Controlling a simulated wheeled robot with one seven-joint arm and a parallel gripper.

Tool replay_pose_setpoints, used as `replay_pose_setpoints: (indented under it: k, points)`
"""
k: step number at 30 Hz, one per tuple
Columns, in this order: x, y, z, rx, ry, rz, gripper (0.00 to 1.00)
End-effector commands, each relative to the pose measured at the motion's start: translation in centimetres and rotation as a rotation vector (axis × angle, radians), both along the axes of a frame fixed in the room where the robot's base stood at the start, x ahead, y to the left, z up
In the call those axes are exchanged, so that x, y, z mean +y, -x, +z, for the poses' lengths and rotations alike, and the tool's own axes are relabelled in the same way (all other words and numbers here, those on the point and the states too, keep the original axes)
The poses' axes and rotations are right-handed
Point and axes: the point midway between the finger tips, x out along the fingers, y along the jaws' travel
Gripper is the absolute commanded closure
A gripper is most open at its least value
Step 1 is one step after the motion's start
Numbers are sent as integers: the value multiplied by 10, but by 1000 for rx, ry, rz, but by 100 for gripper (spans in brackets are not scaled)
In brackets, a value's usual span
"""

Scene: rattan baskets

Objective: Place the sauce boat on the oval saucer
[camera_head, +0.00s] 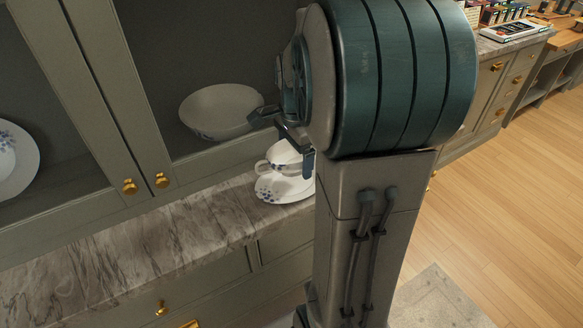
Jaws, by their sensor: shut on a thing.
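The sauce boat (282,158), white with blue flowers and a handle on its left, is at the right end of the marble counter. The white oval saucer (278,190) with blue flowers is right below it on the counter. I cannot tell whether the boat touches the saucer. My gripper (289,142) reaches down from the right and is shut on the sauce boat. My arm hides the right side of the boat and of the saucer.
The marble counter (120,253) is clear to the left. Behind it stands a cabinet with brass knobs (162,181). A white bowl (220,108) and a flowered plate (27,165) show behind its doors. Wooden floor (500,190) is open at the right.

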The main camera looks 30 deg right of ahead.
Motion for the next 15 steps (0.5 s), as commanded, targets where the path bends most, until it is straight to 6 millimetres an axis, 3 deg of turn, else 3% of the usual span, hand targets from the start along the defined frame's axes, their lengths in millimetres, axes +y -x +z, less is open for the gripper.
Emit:
replay_pose_setpoints:
  k: [4,10,15]
  points:
    - [10,-2,-7,0,0,1,49]
    - [10,-2,-35,3,-1,0,49]
    - [10,-2,-46,-1,0,1,49]
